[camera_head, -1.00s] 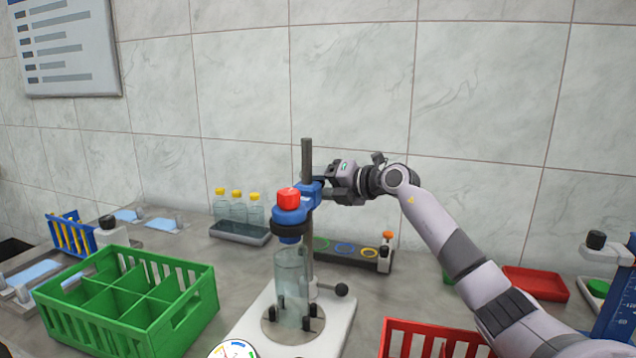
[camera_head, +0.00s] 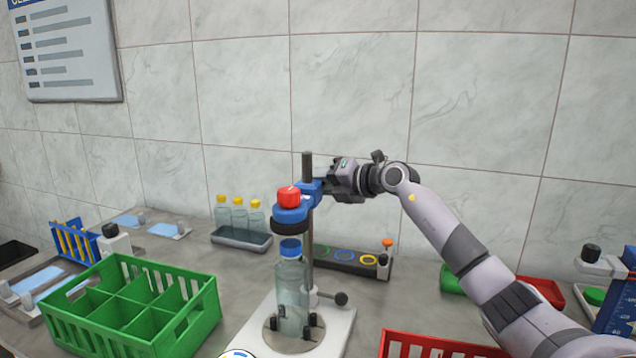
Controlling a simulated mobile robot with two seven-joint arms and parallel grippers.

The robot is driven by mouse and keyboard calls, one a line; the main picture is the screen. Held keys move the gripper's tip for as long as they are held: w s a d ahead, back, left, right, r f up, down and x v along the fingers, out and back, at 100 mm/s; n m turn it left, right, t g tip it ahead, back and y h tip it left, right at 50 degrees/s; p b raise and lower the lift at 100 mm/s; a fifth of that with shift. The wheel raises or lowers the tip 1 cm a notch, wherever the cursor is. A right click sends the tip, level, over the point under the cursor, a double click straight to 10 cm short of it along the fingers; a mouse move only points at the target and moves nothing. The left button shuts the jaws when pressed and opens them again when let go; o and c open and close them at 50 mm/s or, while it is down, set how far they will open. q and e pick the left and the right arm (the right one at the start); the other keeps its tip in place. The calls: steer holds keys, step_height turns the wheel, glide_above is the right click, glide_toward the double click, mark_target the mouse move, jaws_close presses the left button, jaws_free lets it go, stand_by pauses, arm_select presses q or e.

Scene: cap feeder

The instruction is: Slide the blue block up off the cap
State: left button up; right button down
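The blue block (camera_head: 292,214) sits on the dark upright post (camera_head: 308,235), with a red knob (camera_head: 289,196) on top and a dark ring beneath. Below it, apart by a small gap, a clear bottle (camera_head: 292,290) with a blue cap (camera_head: 290,247) stands upright on the white base (camera_head: 325,335). My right gripper (camera_head: 325,190) reaches in from the right at the block's rear part by the post. Its fingertips are partly hidden there, and it looks closed around that part. My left gripper is not in view.
A green divided crate (camera_head: 150,325) stands at the left front and a red crate (camera_head: 430,345) at the lower right. Yellow-capped bottles (camera_head: 240,218) stand in a grey tray behind. A dark strip with coloured rings (camera_head: 345,258) lies behind the post.

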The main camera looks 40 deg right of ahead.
step_height(320, 180, up, 2)
steer(key=shift+r+p, duration=0.2)
steer(key=shift+p, duration=0.45)
steer(key=c, duration=0.8)
jaws_free()
steer(key=shift+f, duration=0.1)
steer(key=shift+s, duration=0.1)
steer(key=shift+s+d+b, duration=0.25)
steer(key=shift+s+b, duration=0.15)
steer(key=shift+s, duration=0.15)
steer(key=shift+b+v, duration=1.1)
steer(key=shift+v, duration=1.85)
